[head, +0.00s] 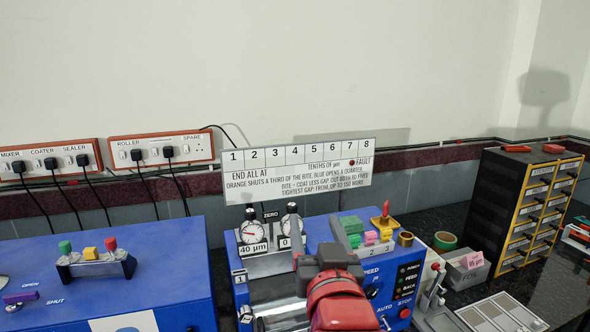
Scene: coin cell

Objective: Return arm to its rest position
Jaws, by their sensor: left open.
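My left arm, red and dark grey, comes up from the bottom edge of the head view. Its gripper (322,264) is over the front of the blue roller machine (385,262), near the machine's metal rolls. Its fingers are small and partly hidden by the wrist; they are open and I see nothing held. My right gripper is not in view.
A white sign board (299,169) and two dials stand behind the gripper. A blue box (160,262) with coloured knobs stands at left. Tape rolls (445,241), a grey box (467,268) and a drawer cabinet (520,205) stand at right. Wall sockets hold black plugs.

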